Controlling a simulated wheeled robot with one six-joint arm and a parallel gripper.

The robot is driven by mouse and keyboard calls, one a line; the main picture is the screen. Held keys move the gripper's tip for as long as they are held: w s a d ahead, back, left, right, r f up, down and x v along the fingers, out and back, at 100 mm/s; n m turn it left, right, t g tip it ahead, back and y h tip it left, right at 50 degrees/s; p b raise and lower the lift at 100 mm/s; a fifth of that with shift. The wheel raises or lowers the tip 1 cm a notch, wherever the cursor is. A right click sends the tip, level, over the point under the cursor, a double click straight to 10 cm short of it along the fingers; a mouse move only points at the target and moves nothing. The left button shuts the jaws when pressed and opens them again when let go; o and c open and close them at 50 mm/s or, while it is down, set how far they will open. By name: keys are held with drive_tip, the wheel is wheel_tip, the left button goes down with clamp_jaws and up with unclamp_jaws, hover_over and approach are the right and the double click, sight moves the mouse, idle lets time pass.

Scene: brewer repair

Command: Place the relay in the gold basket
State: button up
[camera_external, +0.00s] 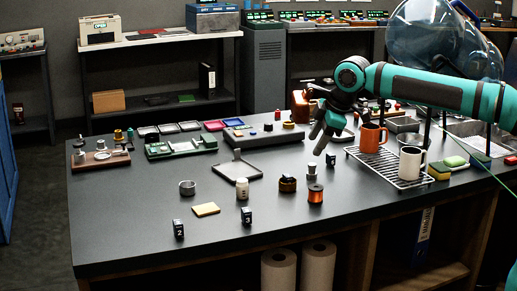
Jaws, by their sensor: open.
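My gripper (317,143) is open and empty. It points down over the right-middle of the dark table, above the small parts. A small gold-brown round piece (287,184) with a dark top stands below and left of it; it may be the gold basket, but I cannot tell whether anything lies in it. I cannot tell for sure which part is the relay. Below the gripper are a small pale piece with a dark base (311,172) and a small dark block (331,160). Dark blocks marked 2 (179,229) and 3 (247,216) stand near the front edge.
A copper spool (316,194), white jar (242,188), metal ring (188,188) and yellow pad (206,209) stand around the front. An orange mug (372,138) and white mug (411,163) stand on a wire rack (376,168) at right. The front-left table is clear.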

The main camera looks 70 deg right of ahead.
drive_tip(key=s+a+m+t, duration=0.3)
drive_tip(key=s+t, duration=0.3)
drive_tip(key=s, duration=0.9)
drive_tip(key=s+a+m+t, duration=0.3)
drive_tip(key=s+a+t, duration=0.2)
drive_tip(key=s, duration=1.1)
drive_tip(key=shift+s+r+t+y, duration=0.15)
drive_tip(key=shift+r+t+y, duration=0.15)
drive_tip(key=shift+t, duration=0.3)
